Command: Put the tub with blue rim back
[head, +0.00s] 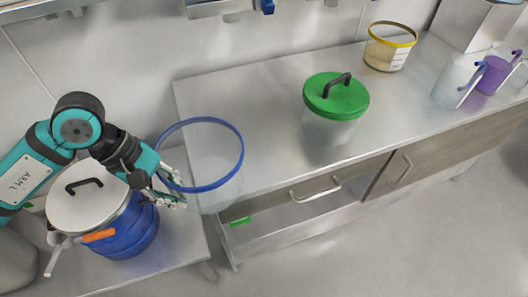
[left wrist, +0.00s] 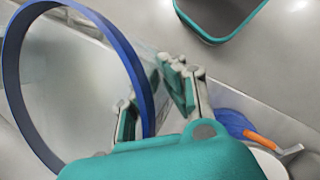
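The clear tub with blue rim (head: 222,168) is at the left end of the steel counter, its rim reaching past the counter's edge. I cannot tell whether its base touches the counter. My left gripper (head: 171,187) is at the tub's near left side. In the left wrist view, the blue rim (left wrist: 148,95) passes between the two fingers of the gripper (left wrist: 155,100), which appear closed on the tub's wall. The tub looks empty. My right gripper is not in view.
The counter (head: 265,115) also holds a green-lidded tub (head: 340,98), a yellow-rimmed tub (head: 388,52), a clear jug (head: 452,85) and a purple jug (head: 494,76). A drawer (head: 300,212) stands open below. A blue drum (head: 135,228) with a white lid (head: 88,205) stands at left.

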